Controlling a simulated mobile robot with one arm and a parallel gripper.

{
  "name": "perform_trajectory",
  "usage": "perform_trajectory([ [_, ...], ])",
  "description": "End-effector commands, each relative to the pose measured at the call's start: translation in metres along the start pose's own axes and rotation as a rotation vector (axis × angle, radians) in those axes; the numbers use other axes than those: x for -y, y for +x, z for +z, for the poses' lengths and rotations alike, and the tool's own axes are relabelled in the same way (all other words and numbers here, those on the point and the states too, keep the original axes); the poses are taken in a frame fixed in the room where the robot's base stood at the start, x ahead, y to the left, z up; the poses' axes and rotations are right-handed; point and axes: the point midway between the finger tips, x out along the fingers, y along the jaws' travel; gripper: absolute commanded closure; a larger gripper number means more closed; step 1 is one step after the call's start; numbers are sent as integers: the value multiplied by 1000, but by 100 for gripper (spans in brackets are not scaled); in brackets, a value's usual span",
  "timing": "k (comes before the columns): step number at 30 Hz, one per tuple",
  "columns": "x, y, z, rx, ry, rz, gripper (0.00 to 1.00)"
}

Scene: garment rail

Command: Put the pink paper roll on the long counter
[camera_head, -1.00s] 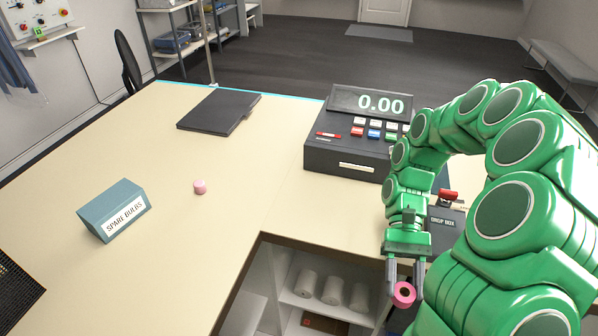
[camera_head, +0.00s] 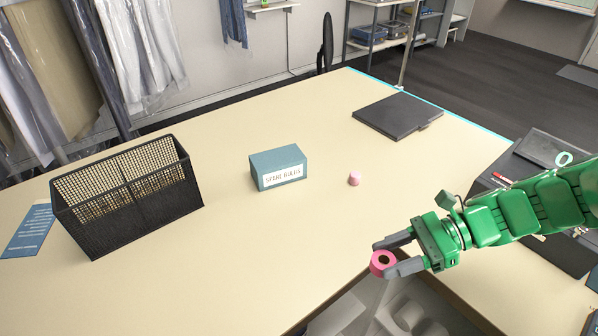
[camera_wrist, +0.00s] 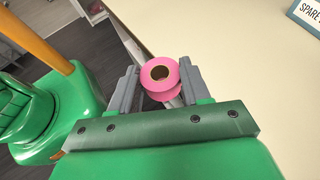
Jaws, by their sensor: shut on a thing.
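The pink paper roll (camera_head: 382,264) is held between the fingertips of my gripper (camera_head: 394,256), which is shut on it. In the wrist view the roll (camera_wrist: 160,76) shows its brown core between the two grey fingers. In the head view the roll appears over or near the front edge of the long counter (camera_head: 250,235); its height above the counter cannot be told. In the wrist view the counter's edge passes behind the roll. The counter has a cream top.
A cash register (camera_head: 530,200) is at the right. The top between basket and roll is bare.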

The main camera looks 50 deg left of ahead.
Motion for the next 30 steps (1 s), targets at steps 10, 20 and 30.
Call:
perform_trajectory([
  [10, 37, 2, 32, 4, 23, -67, 82],
  [20, 54, 3, 23, 6, 25, -65, 82],
  [30, 95, 3, 3, 6, 25, -65, 82],
])
